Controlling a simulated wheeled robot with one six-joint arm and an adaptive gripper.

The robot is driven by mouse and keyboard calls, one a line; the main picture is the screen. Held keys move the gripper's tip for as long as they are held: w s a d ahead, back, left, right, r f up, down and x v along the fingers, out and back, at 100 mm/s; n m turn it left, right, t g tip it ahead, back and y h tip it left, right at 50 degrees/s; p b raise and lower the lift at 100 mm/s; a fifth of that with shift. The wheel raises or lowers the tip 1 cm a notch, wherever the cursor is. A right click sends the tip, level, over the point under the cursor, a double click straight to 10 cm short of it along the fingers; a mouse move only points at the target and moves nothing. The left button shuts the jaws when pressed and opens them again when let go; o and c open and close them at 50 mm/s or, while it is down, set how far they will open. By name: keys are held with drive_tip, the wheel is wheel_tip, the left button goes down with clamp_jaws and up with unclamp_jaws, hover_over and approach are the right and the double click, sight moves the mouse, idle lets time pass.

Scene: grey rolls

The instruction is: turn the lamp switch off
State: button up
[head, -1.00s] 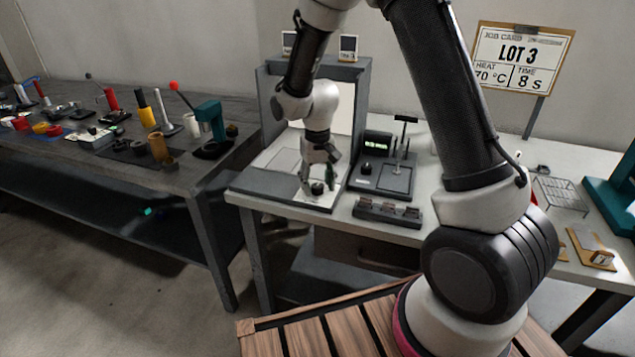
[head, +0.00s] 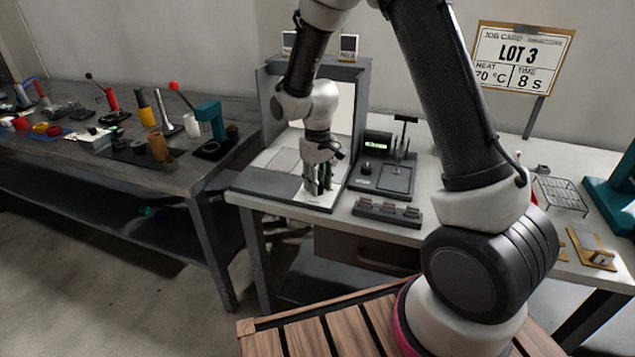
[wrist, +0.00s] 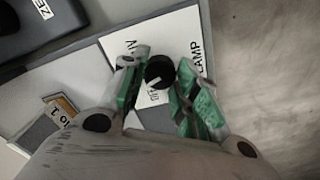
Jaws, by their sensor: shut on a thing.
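The lamp switch is a round black knob (wrist: 159,70) with a pale mark on its top. It stands on a white plate (wrist: 178,38) with LAMP printed along one edge in the wrist view. Other lettering on the plate is partly hidden. My gripper (wrist: 160,78) has its green-padded fingers on both sides of the knob and is shut on it. In the head view my gripper (head: 318,188) points down at the front corner of the grey booth (head: 262,186), and its fingers cover the knob.
A dark device with a lit display (head: 378,142) and an upright T-shaped post stands right of the booth. A low rack (head: 386,212) sits at the table's front edge. A job card (head: 522,62) reads LOT 3. A cluttered bench (head: 165,170) is at left.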

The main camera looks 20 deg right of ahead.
drive_tip(key=n, duration=0.4)
drive_tip(key=shift+n, duration=2.2)
drive_tip(key=o, duration=1)
drive_tip(key=shift+o, duration=0.2)
wheel_tip(320, 180, up, 12)
